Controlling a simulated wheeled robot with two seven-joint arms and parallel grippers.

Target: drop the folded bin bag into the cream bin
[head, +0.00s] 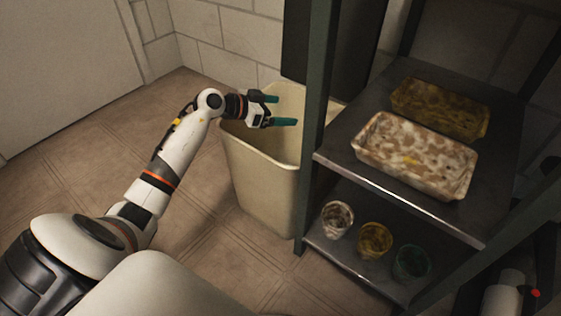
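The cream bin (262,178) stands on the floor against the left side of the rack, its mouth facing up. My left gripper (287,110) is over the bin's mouth, with its two teal fingers apart and nothing between them. The folded bin bag is not visible. The inside of the bin is only partly in view, and its bottom is hidden. My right gripper does not show.
A dark metal rack (331,166) stands right of the bin, its post close to the rim. Its upper shelf holds a pale mottled tray (414,157) and a brown tray (440,107). Three pots (375,240) stand below. Tiled floor (60,190) is clear at left.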

